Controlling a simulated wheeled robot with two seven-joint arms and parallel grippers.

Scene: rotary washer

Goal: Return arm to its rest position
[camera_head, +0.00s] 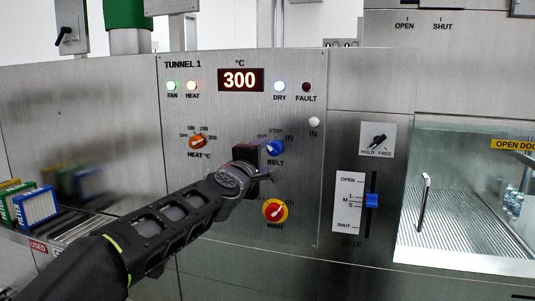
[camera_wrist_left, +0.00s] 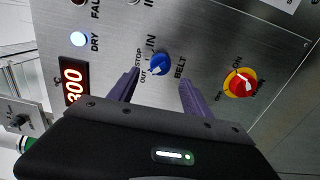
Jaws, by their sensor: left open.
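My left arm reaches in from the lower left of the head view, and its gripper (camera_head: 268,172) is in front of the control panel (camera_head: 225,110). The blue BELT knob (camera_head: 275,147) is just above and beside the gripper. In the left wrist view the two dark fingers of the left gripper (camera_wrist_left: 160,85) are apart, with nothing between them. The BELT knob (camera_wrist_left: 160,64) shows beyond the fingertips, in line with the gap. Its distance from the fingers is hard to tell. My right gripper shows in neither view.
The red and yellow MAIN knob (camera_head: 275,211) is just below the gripper, and the orange HEAT knob (camera_head: 197,142) is to its left. A blue slider (camera_head: 371,200) and a glass door (camera_head: 470,190) are to the right. Coloured filter boxes (camera_head: 36,206) stand at the left.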

